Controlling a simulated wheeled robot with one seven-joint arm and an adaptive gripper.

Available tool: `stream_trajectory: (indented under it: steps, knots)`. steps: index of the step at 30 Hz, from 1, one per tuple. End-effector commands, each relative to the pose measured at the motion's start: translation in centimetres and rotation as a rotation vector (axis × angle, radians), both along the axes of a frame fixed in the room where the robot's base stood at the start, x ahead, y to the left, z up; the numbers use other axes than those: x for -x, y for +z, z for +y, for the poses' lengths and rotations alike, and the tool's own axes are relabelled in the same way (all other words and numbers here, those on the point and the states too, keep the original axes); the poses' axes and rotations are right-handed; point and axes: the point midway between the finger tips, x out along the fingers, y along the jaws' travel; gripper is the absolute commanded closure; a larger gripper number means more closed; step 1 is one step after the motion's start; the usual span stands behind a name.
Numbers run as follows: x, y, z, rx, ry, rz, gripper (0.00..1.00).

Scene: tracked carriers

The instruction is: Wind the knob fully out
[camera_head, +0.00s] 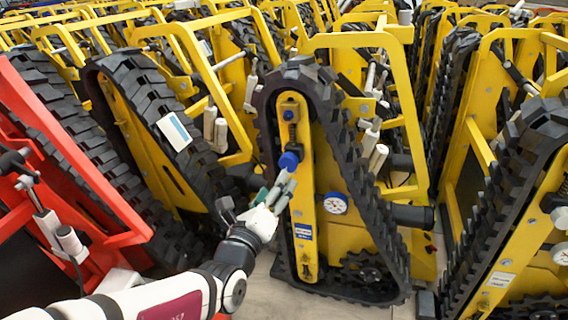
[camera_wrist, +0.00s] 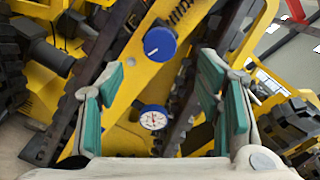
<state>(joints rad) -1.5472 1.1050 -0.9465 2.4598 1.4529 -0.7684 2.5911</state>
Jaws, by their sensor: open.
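The blue round knob (camera_head: 289,160) sits on the yellow side plate (camera_head: 301,215) of the central tracked carrier, below a dark spring. In the wrist view the knob (camera_wrist: 160,43) faces me with a short white mark on its face. My gripper (camera_head: 276,186) is just below and left of the knob in the head view. Its green-padded fingers stand wide apart in the wrist view (camera_wrist: 168,66), with nothing between the pads. The knob shows beyond the fingertips, between the two fingers, and looks free of them.
A blue-rimmed dial gauge (camera_head: 335,203) is on the same carrier; it also shows in the wrist view (camera_wrist: 153,118), below the knob. Black rubber tracks (camera_head: 352,165) surround the plate. A red carrier (camera_head: 75,150) stands at left, with yellow carriers packed closely around.

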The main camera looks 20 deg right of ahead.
Motion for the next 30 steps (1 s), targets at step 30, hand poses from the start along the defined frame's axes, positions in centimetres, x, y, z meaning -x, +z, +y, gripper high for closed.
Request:
stream_trajectory:
  steps: [30]
  knots:
    - [-8.6,-0.1,-6.3,0.001,0.000,0.004,0.43]
